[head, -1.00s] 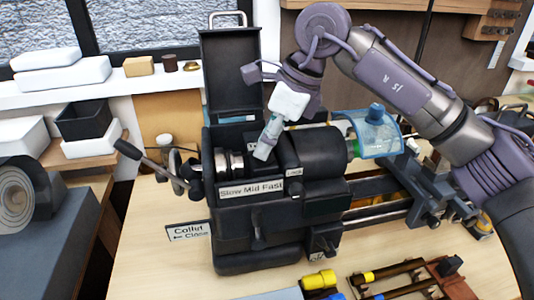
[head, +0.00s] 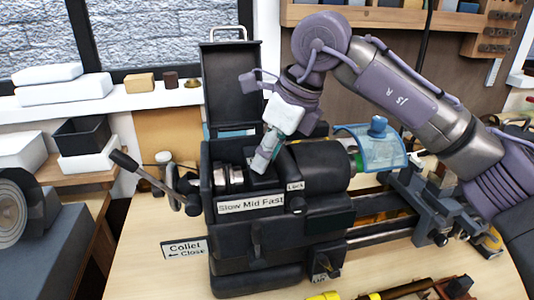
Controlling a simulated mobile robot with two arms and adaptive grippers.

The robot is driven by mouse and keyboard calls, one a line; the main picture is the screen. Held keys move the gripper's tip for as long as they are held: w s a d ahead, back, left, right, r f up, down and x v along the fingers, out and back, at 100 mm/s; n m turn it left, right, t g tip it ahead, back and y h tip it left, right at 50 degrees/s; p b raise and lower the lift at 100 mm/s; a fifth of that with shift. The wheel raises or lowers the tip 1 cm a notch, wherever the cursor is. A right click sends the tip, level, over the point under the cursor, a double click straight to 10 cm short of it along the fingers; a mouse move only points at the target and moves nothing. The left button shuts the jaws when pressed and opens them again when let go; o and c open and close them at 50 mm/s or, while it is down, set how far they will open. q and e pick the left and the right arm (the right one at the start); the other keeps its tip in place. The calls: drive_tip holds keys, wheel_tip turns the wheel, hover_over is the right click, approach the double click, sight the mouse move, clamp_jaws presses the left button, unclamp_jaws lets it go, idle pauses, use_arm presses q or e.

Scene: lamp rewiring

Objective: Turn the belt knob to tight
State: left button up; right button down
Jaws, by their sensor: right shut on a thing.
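The black lathe headstock (head: 235,240) stands on the bench in the middle of the head view, its lid (head: 226,88) raised. A "Slow Mid Fast" label (head: 250,203) is on its front, and stepped metal pulleys (head: 230,177) show in the open top. My right gripper (head: 262,162) reaches down from the upper right into this opening, right of the pulleys. Its fingers are shut on the belt knob, which they mostly hide; its turned position cannot be read. My left gripper is not in view.
A lever with a black grip (head: 127,162) sticks out left of the headstock, above a "Collet Close" sign (head: 185,248). A blue clear guard (head: 372,150) stands right, over the lathe bed. Yellow-handled tools lie at the front edge. Bare bench shows at the front left.

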drive_tip(key=c, duration=0.9)
unclamp_jaws()
drive_tip(key=shift+o, duration=0.2)
